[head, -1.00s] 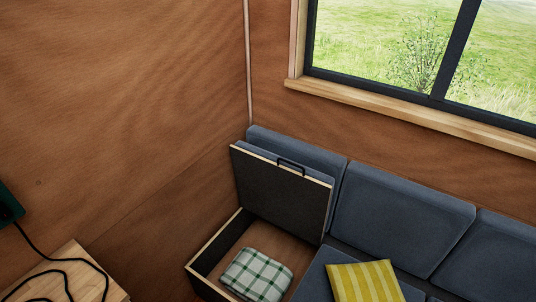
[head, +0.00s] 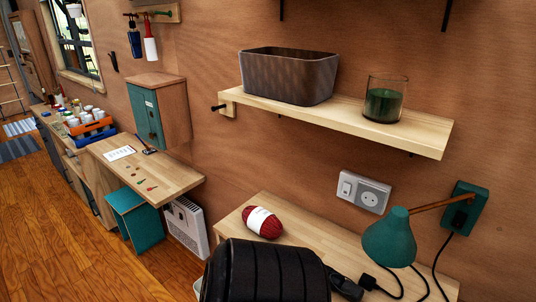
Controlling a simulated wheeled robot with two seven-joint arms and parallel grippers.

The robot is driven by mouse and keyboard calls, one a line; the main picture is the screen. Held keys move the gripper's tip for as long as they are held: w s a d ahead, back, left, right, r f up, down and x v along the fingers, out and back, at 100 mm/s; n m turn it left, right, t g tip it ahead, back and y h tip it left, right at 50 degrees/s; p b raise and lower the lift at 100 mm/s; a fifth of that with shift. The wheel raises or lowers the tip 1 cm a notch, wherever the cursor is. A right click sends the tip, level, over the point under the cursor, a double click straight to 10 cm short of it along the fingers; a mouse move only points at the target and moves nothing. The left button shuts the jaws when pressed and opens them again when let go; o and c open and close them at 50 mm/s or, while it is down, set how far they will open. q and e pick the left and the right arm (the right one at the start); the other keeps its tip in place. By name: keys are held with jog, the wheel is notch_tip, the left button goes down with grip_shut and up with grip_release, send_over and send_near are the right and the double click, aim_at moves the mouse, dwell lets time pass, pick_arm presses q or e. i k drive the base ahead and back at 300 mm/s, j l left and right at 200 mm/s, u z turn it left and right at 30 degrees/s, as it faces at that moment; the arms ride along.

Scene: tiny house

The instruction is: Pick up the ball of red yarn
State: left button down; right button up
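The ball of red yarn (head: 263,222) lies on a light wooden tabletop (head: 235,225), near its left end, in the head view. It is a dark red oblong ball with a white label band around it. Neither of my grippers shows in this view. A black ribbed rounded thing in front hides part of the tabletop just below the yarn.
A black ribbed thing (head: 265,270) stands in the foreground. A green lamp (head: 390,240) and dark cables stand right of the yarn. A wall shelf (head: 340,115) with a brown basket (head: 288,75) and a green candle jar (head: 384,99) hangs above. Open wooden floor (head: 90,225) lies left.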

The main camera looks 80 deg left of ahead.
aim_at(259, 219)
jog(key=u, duration=2.75)
